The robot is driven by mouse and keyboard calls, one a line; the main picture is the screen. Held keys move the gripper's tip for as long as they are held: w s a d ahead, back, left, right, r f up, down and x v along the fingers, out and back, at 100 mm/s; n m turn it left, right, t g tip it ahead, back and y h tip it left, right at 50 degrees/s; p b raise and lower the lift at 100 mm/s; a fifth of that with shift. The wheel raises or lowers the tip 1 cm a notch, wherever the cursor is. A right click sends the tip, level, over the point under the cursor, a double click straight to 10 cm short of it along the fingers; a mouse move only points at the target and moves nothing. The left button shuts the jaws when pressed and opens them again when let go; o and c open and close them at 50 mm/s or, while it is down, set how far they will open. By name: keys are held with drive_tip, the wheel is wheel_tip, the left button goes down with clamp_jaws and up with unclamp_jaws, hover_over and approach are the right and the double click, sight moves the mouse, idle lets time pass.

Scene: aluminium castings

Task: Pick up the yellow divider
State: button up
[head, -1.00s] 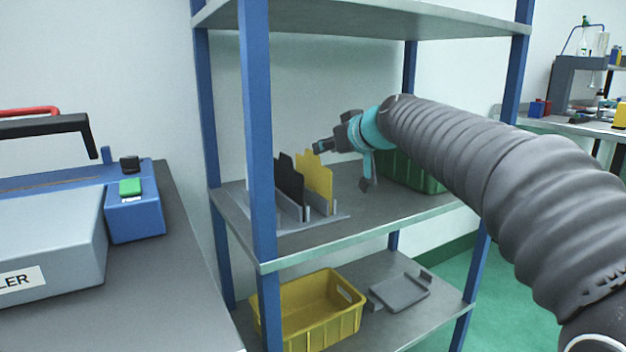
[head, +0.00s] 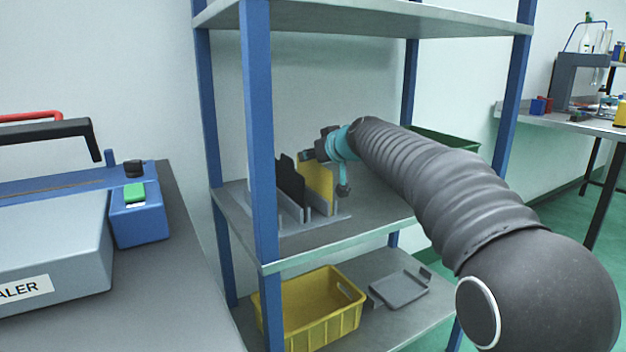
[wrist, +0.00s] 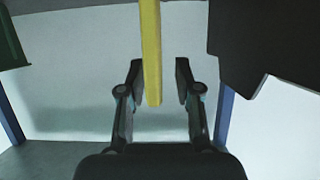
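The yellow divider (head: 320,182) stands upright in a grey slotted rack (head: 290,226) on the middle shelf, beside the black divider (head: 290,182). My gripper (head: 322,168) is at the yellow divider's upper part and hides its top in the head view. In the wrist view the yellow divider (wrist: 152,60) shows edge-on between the fingers of my gripper (wrist: 160,82). The fingers are open, one on each side, with a visible gap on the right and a narrower one on the left. The black divider (wrist: 270,40) is at the right of the wrist view.
A green bin (head: 447,140) stands right of the rack, partly behind my arm; its edge shows in the wrist view (wrist: 10,42). Blue shelf posts (head: 258,130) and the upper shelf (head: 370,17) frame the space. A yellow crate (head: 310,310) and grey tray (head: 400,288) lie below.

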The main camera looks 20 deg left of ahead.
clamp_jaws()
drive_tip(key=shift+r, duration=0.1)
